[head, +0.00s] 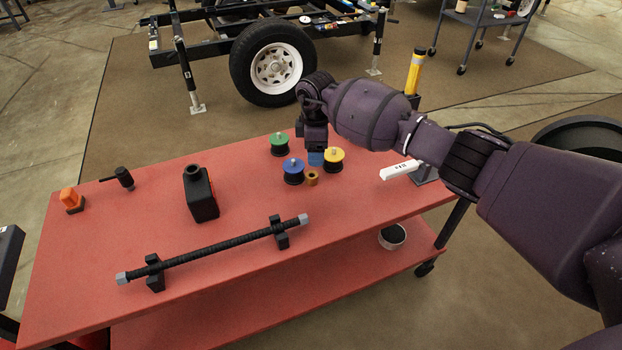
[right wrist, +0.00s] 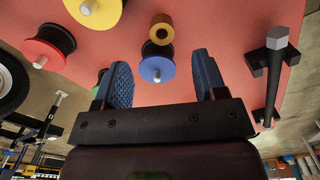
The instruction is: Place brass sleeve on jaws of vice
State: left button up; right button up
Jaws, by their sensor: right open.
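The brass sleeve (head: 312,178) is a small ring standing on the red table among coloured spools, just in front of my right gripper (head: 316,157). In the right wrist view the sleeve (right wrist: 161,29) shows beyond the fingertips, beside the blue spool. My right gripper (right wrist: 160,70) is open, with its blue fingers spread and nothing between them in contact. I cannot clearly make out a vice or its jaws; a grey and black item (head: 425,174) is partly hidden behind my right arm. My left gripper is not in view.
Blue (head: 293,171), green (head: 280,144) and yellow (head: 333,160) spools crowd the sleeve; a red spool (right wrist: 50,46) shows in the wrist view. A white block (head: 399,170) lies to the right. A rod (head: 215,248) on stands and a black container (head: 201,195) stand left.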

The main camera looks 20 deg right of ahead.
aim_at(314, 174)
notch_tip(314, 174, down, 4)
jog(key=shift+a+r+b, duration=0.1)
jog(key=shift+b, duration=0.4)
jog(key=shift+f, duration=0.4)
notch_tip(314, 174, down, 4)
jog(key=shift+a+r+b, duration=0.1)
jog(key=shift+b, duration=0.85)
jog(key=shift+f, duration=0.25)
jog(key=shift+r, duration=0.3)
jog(key=shift+c, duration=0.3)
jog(key=c, duration=1)
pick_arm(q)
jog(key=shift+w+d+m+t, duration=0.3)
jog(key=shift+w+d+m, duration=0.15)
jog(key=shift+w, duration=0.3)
pick_arm(e)
jog(key=shift+c, duration=0.2)
